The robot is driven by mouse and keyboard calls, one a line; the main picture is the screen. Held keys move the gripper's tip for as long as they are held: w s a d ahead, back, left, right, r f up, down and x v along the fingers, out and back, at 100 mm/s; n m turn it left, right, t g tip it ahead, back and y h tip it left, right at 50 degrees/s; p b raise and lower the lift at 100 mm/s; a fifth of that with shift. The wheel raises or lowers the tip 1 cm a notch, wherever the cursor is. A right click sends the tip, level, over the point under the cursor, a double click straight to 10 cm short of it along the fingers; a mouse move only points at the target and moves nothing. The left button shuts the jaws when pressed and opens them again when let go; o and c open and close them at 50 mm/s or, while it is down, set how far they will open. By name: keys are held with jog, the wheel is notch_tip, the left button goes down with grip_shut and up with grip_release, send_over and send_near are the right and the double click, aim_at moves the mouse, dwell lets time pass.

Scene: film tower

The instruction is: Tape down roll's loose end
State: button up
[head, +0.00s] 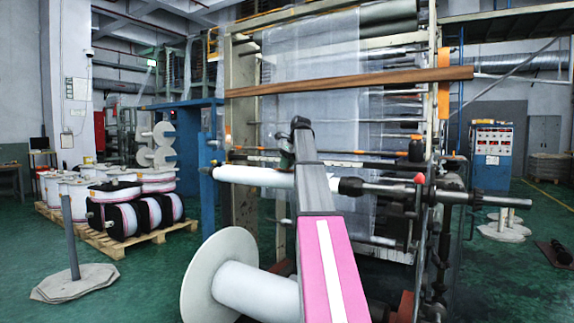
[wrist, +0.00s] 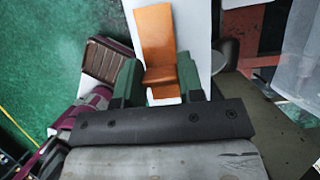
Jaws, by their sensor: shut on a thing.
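The white roll (head: 255,177) lies level on the machine's front shaft, partly hidden behind my arm. In the wrist view its white surface (wrist: 197,25) lies beyond my gripper. My gripper (wrist: 165,80) has green fingers, shut on an orange strip of tape (wrist: 156,35). The strip stretches ahead of the fingers over the white surface, with a bent, darker part between them. I cannot tell whether it touches the roll. In the head view my gripper (head: 287,155) is mostly hidden by my arm, close to the roll. I cannot make out the roll's loose end.
Clear film (head: 310,90) hangs in the machine frame behind the roll. A large white spool (head: 222,270) stands low in front. Wrapped reels sit on a wooden pallet (head: 118,243) at left. A post on a flat base (head: 75,283) stands nearby. Green floor is open at left.

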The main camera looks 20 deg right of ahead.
jog(key=shift+f, duration=0.6)
dwell(1.2)
jog(key=o, duration=1)
jog(key=shift+r, duration=0.1)
